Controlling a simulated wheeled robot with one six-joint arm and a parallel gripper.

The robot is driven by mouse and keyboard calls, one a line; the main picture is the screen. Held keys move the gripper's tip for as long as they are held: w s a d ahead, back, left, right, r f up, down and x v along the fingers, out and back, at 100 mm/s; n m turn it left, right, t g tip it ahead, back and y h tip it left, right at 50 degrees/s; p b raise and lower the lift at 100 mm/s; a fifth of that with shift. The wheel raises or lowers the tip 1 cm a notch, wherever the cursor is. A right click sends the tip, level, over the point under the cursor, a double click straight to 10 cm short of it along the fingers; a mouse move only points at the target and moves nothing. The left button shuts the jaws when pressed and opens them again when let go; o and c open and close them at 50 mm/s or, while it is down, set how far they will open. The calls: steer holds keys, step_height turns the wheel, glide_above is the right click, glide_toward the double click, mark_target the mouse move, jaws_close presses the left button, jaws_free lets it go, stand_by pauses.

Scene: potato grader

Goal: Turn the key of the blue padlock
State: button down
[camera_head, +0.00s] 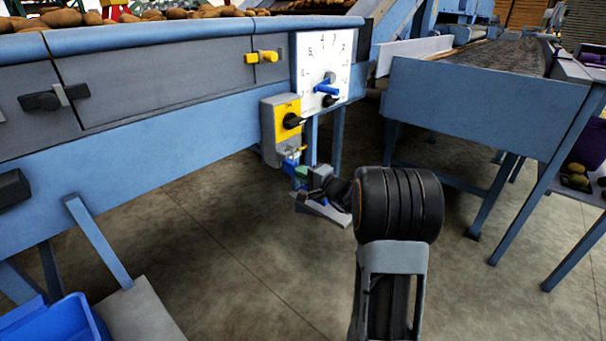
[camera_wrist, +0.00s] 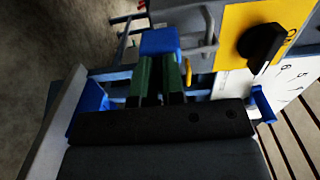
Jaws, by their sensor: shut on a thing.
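The blue padlock (camera_head: 291,164) hangs below the grey and yellow switch box (camera_head: 268,135) on the blue machine frame. In the wrist view the padlock (camera_wrist: 160,41) is a blue block straight ahead of my fingertips. My gripper (camera_head: 301,172) reaches in from the lower right, right at the padlock. In the wrist view its two green fingers (camera_wrist: 158,70) lie close together, their tips at the padlock's near face. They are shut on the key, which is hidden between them. I cannot tell how far the key is turned.
A black rotary knob (camera_wrist: 261,45) sits on the yellow plate close to my gripper. A grey bar and a small yellow piece (camera_wrist: 188,66) are beside the padlock. A white dial (camera_head: 322,68) is above. Open floor (camera_head: 230,230) lies below.

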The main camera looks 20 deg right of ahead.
steer(key=c, duration=1.2)
jaws_free()
steer(key=shift+p+v, duration=1.8)
steer(key=shift+v, duration=5.1)
